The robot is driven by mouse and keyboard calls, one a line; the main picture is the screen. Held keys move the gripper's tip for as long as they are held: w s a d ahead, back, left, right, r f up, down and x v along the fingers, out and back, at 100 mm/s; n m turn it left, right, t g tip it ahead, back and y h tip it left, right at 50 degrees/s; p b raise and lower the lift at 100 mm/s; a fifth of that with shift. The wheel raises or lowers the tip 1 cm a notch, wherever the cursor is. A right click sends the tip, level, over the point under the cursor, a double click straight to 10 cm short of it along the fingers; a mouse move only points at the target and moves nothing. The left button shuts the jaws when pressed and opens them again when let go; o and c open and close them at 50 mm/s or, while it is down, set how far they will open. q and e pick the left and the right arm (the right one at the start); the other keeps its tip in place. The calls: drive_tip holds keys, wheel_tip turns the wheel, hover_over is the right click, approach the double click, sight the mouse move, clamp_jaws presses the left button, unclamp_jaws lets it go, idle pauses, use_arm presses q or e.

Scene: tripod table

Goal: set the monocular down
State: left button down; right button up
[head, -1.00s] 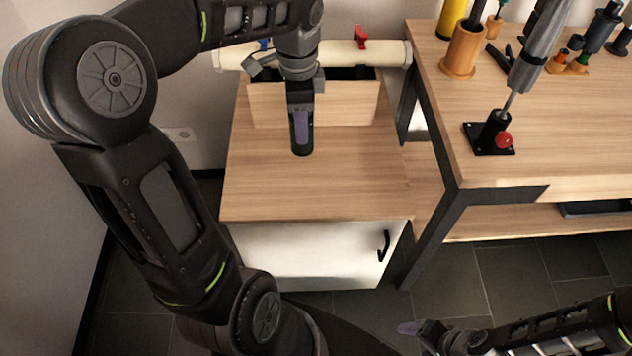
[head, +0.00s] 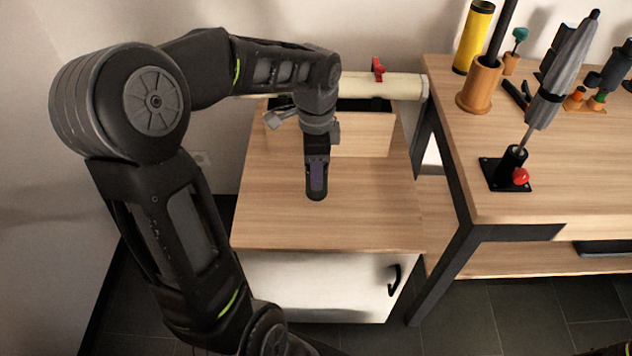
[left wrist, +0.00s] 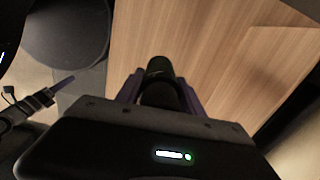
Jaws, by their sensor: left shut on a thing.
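My left gripper (head: 316,183) is shut on the monocular, over the wooden top of a low white cabinet (head: 290,220). In the left wrist view the monocular (left wrist: 160,70) is a dark, short cylinder between the purple fingers of the left gripper (left wrist: 160,88).
A wooden box (head: 350,135) stands at the back of the cabinet top, with a cream tube (head: 395,87) behind it. The top is clear in front and to the right. A higher workbench (head: 455,150) with tools and a red-knobbed stand (head: 508,170) is at right.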

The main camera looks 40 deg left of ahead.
use_arm(q)
drive_tip(key=shift+f+b, duration=0.4)
drive_tip(key=shift+f, duration=1.85)
drive_tip(key=shift+f, duration=0.15)
drive_tip(key=c, duration=0.7)
unclamp_jaws()
drive_tip(key=shift+c, duration=0.2)
wheel_tip(320, 180, up, 12)
drive_tip(key=shift+r+p, duration=0.15)
drive_tip(key=shift+p, duration=1)
